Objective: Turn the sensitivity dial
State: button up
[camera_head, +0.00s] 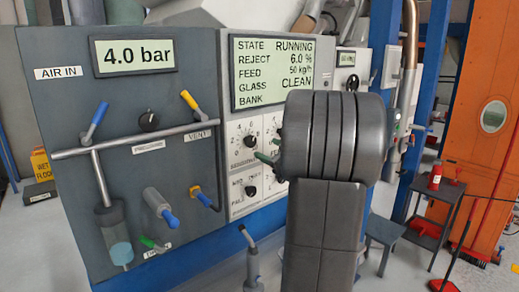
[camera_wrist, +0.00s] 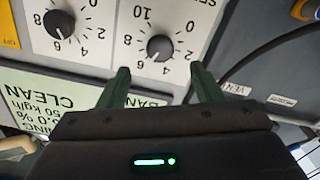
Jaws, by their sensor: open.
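The sensitivity dial (camera_head: 249,141) is a small black knob on a white numbered plate below the display; its label is hard to read. In the wrist view, which is upside down, I take it to be the black knob (camera_wrist: 160,47) under a partly cut-off label beginning "SE". My gripper (camera_wrist: 161,78) is open, with two green fingers apart. The knob shows between and beyond the fingertips, and nothing is held. In the head view my gripper's fingertips (camera_head: 270,147) are just right of the dial, in front of the panel. Contact cannot be told.
A second dial (camera_wrist: 59,24) sits beside it. Another knob (camera_head: 250,190) is below. The display (camera_head: 271,72) is above. To the left, a grey panel (camera_head: 130,180) carries valves, a pipe and a 4.0 bar readout (camera_head: 134,55). My arm hides the right part of the panel.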

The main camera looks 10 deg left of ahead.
aim_at(252, 142)
jog(key=v, duration=0.6)
jog(key=shift+s+d+b, duration=0.25)
jog(key=shift+d+b, duration=0.05)
jog(key=shift+b, duration=0.1)
jog(key=p+x, duration=0.2)
jog(key=x, duration=1.1)
jog(key=shift+w+a, duration=0.25)
jog(key=shift+a, duration=0.1)
jog(key=shift+d, duration=0.1)
